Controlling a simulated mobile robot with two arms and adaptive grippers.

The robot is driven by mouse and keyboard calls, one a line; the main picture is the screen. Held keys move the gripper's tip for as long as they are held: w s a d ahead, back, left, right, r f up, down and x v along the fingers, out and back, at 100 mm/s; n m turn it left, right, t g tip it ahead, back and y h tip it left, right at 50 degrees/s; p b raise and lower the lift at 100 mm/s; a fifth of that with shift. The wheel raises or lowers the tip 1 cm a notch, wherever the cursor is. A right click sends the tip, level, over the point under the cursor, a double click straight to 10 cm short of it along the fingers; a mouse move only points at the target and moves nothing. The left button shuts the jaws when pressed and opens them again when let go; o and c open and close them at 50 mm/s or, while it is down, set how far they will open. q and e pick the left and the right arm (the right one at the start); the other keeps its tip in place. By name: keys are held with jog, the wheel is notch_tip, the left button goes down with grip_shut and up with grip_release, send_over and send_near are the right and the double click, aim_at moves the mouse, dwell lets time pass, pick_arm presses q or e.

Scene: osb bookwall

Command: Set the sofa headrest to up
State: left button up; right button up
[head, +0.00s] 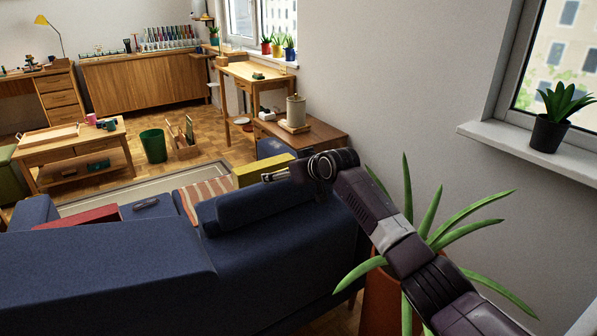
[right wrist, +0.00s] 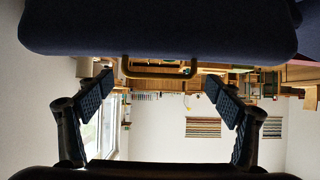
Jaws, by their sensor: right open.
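The dark blue sofa (head: 110,270) stands with its back toward me in the head view. Its padded headrest (head: 262,203) is the raised roll at the right end of the backrest. In the right wrist view the headrest (right wrist: 160,28) fills the top, and a dark U-shaped bar (right wrist: 160,74) shows at its edge. Contact cannot be told. My left gripper is out of view.
A potted plant (head: 381,295) with long leaves stands beneath my right arm, close to it. A wooden side table (head: 320,138) stands beyond, against the wall.

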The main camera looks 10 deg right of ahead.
jog(key=v, duration=0.8)
jog(key=shift+s+f, duration=0.1)
